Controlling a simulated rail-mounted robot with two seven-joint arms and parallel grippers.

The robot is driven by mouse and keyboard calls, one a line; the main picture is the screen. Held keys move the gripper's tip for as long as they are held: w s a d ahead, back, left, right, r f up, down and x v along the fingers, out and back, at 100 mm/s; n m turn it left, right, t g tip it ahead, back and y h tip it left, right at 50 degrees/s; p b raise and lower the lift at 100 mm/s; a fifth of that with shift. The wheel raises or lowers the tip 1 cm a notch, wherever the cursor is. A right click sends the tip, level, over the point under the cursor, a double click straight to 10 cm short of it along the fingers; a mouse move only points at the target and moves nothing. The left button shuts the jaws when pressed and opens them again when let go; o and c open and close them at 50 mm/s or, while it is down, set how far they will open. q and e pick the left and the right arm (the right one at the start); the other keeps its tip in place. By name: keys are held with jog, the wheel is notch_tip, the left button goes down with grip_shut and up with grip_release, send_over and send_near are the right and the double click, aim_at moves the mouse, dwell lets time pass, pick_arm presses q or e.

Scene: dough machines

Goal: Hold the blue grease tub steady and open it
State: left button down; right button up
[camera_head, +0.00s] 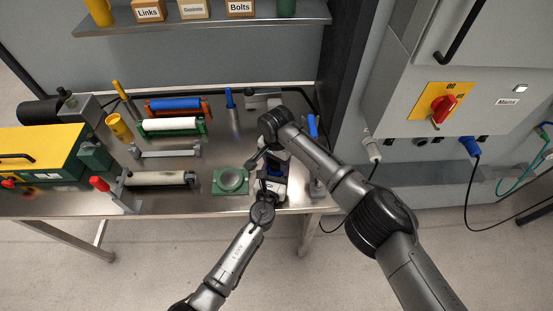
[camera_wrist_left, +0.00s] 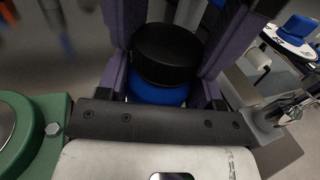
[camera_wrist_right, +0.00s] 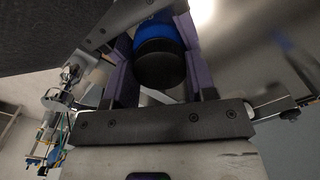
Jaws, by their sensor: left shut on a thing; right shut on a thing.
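The blue grease tub with its black lid shows close up in both wrist views. In the left wrist view the black lid (camera_wrist_left: 168,55) sits on the blue tub body (camera_wrist_left: 158,94), between the purple fingers of my left gripper (camera_wrist_left: 165,45). In the right wrist view the lid and the blue body (camera_wrist_right: 160,28) are between the fingers of my right gripper (camera_wrist_right: 160,60). Both grippers are shut on the tub; the exact contact height of each is hard to tell. In the head view my arms largely hide the tub at the bench's right end.
The steel bench (camera_head: 225,150) holds a green-based round dish (camera_head: 231,181) left of the grippers, rollers and a yellow machine (camera_head: 40,153). A blue-handled tool (camera_head: 313,127) stands right of my right gripper. A shelf (camera_head: 200,26) and a mains cabinet (camera_head: 430,90) border the bench.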

jog(key=n, duration=1.3)
jog(key=shift+n, duration=0.4)
jog(key=n, duration=0.7)
jog(key=shift+r+n, duration=0.1)
jog(key=shift+n, duration=0.3)
jog(key=n, duration=2.7)
jog(key=o, duration=1)
